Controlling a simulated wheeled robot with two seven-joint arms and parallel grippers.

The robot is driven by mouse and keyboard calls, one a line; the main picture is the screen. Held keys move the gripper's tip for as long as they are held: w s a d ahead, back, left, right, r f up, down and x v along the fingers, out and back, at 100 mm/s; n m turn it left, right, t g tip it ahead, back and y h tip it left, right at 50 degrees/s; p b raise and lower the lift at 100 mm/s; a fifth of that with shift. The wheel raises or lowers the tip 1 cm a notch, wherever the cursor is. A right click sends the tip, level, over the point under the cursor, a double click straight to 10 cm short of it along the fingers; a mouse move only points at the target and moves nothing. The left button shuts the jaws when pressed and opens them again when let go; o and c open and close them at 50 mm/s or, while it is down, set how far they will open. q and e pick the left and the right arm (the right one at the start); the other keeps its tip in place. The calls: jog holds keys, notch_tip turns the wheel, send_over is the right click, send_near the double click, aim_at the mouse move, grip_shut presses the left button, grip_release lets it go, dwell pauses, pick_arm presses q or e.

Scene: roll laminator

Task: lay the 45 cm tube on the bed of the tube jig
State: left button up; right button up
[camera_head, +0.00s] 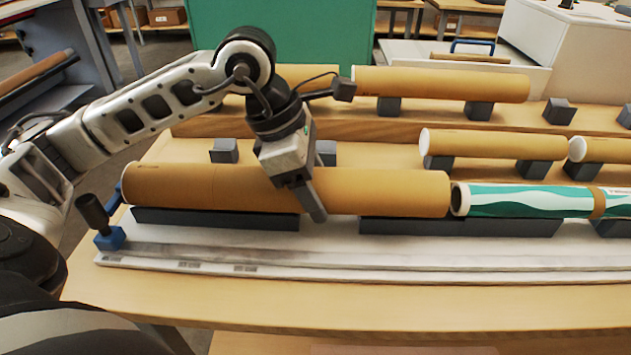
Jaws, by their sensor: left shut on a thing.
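A long brown cardboard tube (385,194) lies level along the tube jig (330,245), over its dark grey bed blocks (215,220). I cannot tell whether it rests on the blocks or hangs just above them. Its left end is near the blue clamp with a black handle (108,236). Its right end is close to a green and white tube (520,201) in line with it. My left gripper (308,192) comes from above and is shut on the brown tube near its middle. One finger shows in front; the other is hidden. My right gripper is out of view.
Behind the jig, more brown tubes (440,84) (495,145) lie on grey blocks on a wooden shelf. Some grey blocks (224,150) are empty. A green panel (283,40) and a white machine (565,45) stand at the back. The table front (330,305) is clear.

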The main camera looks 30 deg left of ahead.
pick_arm(q)
jog(key=shift+f, duration=0.15)
dwell(0.5)
jog(key=shift+f+b, duration=0.1)
jog(key=shift+b, duration=0.2)
jog(key=o, duration=1.2)
jog(key=shift+c, duration=0.2)
